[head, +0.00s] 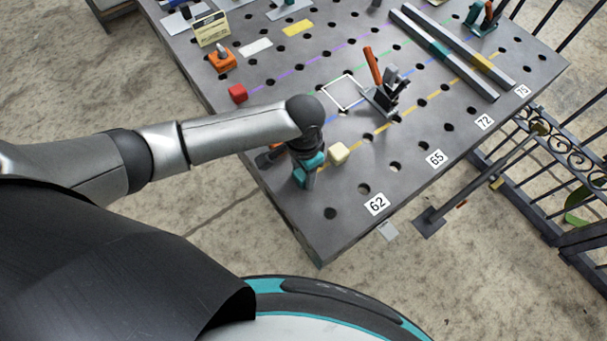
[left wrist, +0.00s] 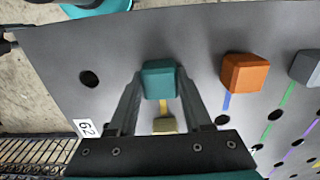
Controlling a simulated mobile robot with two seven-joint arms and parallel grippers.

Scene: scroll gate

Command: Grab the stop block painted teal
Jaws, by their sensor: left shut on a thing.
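The teal stop block (left wrist: 160,80) sits between the two fingertips of my left gripper in the left wrist view, with a finger against each side. My left gripper (head: 303,174) is shut on it, low over the near left corner of the table in the head view. There my own wrist and gripper hide much of the block. The pictures do not clearly show whether it is lifted off the table. My right gripper is in neither view.
A cream block (head: 338,153) stands just right of my gripper. An orange block (left wrist: 245,73) and a grey block (left wrist: 306,68) stand nearby. A red block (head: 237,93), a toggle clamp (head: 387,93) and long rails (head: 452,52) lie farther off on the perforated table (head: 335,225).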

